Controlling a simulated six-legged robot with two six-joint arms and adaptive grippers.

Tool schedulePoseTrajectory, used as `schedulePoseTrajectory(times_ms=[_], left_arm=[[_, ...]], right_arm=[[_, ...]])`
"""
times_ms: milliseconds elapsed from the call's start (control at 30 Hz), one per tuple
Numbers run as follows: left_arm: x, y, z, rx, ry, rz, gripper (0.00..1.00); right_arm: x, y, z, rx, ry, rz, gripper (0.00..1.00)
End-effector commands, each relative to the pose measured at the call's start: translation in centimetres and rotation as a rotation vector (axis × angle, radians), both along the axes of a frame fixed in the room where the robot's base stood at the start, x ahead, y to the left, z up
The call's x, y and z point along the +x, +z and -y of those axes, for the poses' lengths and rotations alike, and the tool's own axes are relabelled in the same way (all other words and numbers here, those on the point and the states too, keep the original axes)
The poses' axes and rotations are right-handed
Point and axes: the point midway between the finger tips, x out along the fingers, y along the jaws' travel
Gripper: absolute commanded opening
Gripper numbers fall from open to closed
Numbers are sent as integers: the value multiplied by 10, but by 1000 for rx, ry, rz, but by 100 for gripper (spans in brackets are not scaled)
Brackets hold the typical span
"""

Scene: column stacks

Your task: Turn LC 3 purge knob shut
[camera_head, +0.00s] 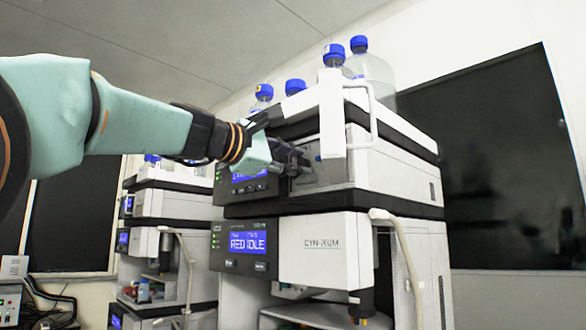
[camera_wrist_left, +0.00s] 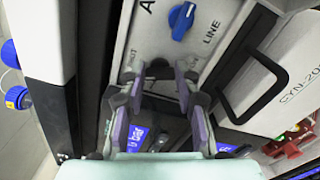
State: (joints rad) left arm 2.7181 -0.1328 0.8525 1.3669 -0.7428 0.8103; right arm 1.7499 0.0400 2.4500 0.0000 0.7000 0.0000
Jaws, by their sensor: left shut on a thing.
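My left gripper (camera_head: 296,165) reaches in from the left to the recessed front panel of the upper module on the near column stack (camera_head: 333,250). It also shows in the left wrist view (camera_wrist_left: 156,88), its fingers straddling a spot on the grey panel (camera_wrist_left: 150,35) beside small printed lettering. It is shut on what appears to be the purge knob, which the fingers hide; I cannot tell which way the knob points. A separate blue knob (camera_wrist_left: 183,20), with lettering "A" and "LINE" beside it, stands clear of the fingers. No LC number is readable. My right gripper is not in view.
A white frame with a handle (camera_head: 358,110) stands right of my gripper. Bottles with blue caps (camera_head: 334,50) stand on top. A white hose (camera_head: 400,240) hangs at the right. Another stack (camera_head: 165,205) stands behind left.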

Motion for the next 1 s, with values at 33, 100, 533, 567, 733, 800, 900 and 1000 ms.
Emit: schedulePoseTrajectory(times_ms=[33,100,533,567,733,800,900,1000], left_arm=[[0,-2,0,28,0,29,0],[0,-2,0,69,0,70,0],[0,-2,0,239,0,239,0],[0,-2,0,245,1,246,0],[0,-1,0,268,1,269,0],[0,-1,0,272,1,275,0],[0,-1,0,276,1,278,0],[0,0,0,277,1,279,0]], right_arm=[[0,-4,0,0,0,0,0],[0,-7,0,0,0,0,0],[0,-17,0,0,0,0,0],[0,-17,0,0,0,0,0],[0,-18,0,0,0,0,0],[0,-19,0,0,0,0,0],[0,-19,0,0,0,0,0],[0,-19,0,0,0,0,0]])
